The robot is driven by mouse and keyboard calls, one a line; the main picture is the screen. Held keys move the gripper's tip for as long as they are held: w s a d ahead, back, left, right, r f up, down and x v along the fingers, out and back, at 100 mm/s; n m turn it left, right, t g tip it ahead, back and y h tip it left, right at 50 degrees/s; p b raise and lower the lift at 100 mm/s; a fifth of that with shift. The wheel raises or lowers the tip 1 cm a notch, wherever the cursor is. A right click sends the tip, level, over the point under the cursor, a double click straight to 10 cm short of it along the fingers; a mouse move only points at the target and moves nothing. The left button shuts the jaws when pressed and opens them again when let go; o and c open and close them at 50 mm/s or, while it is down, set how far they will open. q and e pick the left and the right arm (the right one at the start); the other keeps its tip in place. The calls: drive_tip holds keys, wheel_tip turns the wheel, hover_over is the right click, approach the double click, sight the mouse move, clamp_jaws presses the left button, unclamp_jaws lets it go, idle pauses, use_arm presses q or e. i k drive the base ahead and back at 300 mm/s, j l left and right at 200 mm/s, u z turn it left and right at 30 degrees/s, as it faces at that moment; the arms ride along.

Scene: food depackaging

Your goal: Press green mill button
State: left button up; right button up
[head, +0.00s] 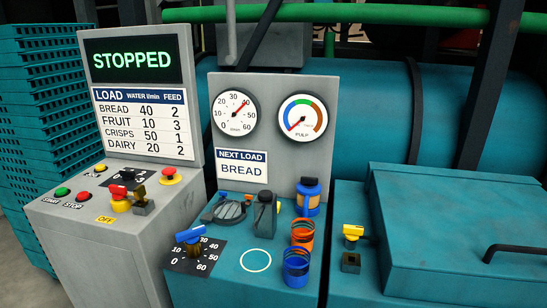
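The green button (62,192) sits at the left front of the sloped grey control box (75,240), above a START label. A red button (83,196) is just right of it, by a STOP label. The display (125,59) above reads STOPPED in green letters. Whether the green button is pushed in cannot be told. Neither of my grippers shows in the head view, and nothing is seen touching the button.
The box also carries a red mushroom button (172,176), a dial and a red-yellow switch (120,200). To the right stand a blue valve handle (190,236), small coloured cups (296,267) and two gauges (235,113). Teal crates (42,110) are stacked at left.

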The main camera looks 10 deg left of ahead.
sight(63, 190)
drive_tip(key=u, duration=1.25)
